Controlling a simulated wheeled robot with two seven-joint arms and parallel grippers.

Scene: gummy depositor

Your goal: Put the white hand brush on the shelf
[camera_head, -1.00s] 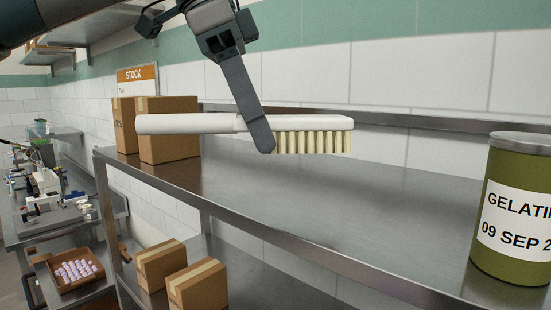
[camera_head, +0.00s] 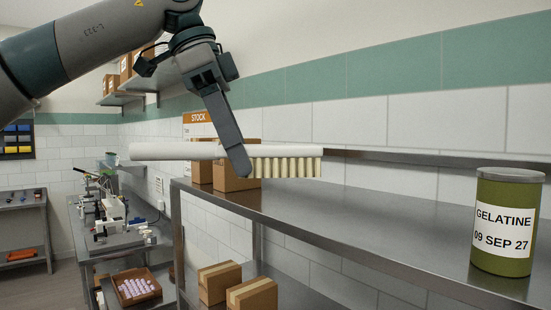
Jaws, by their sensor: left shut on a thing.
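The white hand brush (camera_head: 180,151) is held level by my left gripper (camera_head: 245,170), its handle pointing left and its cream bristles facing down on the right. The gripper is shut on the brush near where the handle meets the head. In the picture the brush overlaps the left end of the metal shelf (camera_head: 360,226) and the boxes there. It looks to be in the air above the shelf top, but its exact height and depth are hard to tell. My right gripper is not in view.
A green gelatine tin (camera_head: 506,222) stands at the right of the shelf. Cardboard boxes (camera_head: 236,178) stand at its left end, with more boxes (camera_head: 250,295) on the lower level. The shelf top between boxes and tin is clear. A raised rail runs along the back edge.

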